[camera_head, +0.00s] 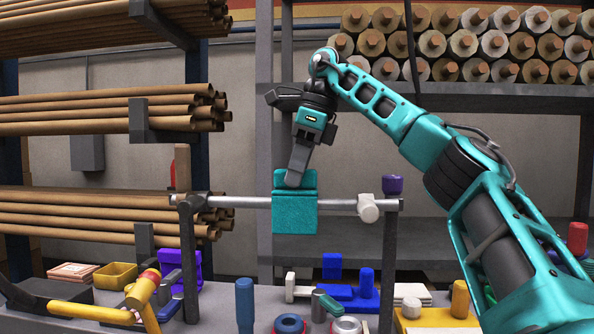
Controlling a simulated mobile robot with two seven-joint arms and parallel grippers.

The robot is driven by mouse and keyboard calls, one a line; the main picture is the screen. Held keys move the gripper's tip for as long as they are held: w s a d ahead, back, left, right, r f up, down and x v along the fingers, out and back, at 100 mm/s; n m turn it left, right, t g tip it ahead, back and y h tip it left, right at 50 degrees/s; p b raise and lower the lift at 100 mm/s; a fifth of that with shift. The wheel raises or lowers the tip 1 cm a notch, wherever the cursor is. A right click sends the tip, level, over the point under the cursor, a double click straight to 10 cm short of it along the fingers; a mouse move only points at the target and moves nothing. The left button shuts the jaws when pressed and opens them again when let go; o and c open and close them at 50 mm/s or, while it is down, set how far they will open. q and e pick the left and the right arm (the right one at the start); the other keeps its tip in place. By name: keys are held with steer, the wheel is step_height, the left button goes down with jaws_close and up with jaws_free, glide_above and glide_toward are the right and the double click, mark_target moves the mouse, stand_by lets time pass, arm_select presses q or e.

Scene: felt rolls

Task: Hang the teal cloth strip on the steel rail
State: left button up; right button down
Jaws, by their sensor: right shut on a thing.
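The teal cloth strip (295,215) is at the steel rail (245,202), near the middle of its length. Its lower part covers the rail from the front and hangs a little below it. Its upper part stands above the rail, with a crease between the two. Whether cloth also hangs behind the rail is hidden. My right gripper (294,178) points down from above and is shut on the upper part of the strip. My left gripper is not in view.
Dark posts (388,265) carry the rail above a cluttered bench. A white knob (368,208) sits near its right end, beside a purple cap (392,185). Below are a yellow hammer (142,291), a blue cylinder (245,300) and a yellow tray (115,275). Shelves of rolls stand behind.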

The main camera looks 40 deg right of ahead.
steer(key=shift+f, duration=0.4)
stand_by(0.9)
steer(key=c, duration=0.7)
jaws_free()
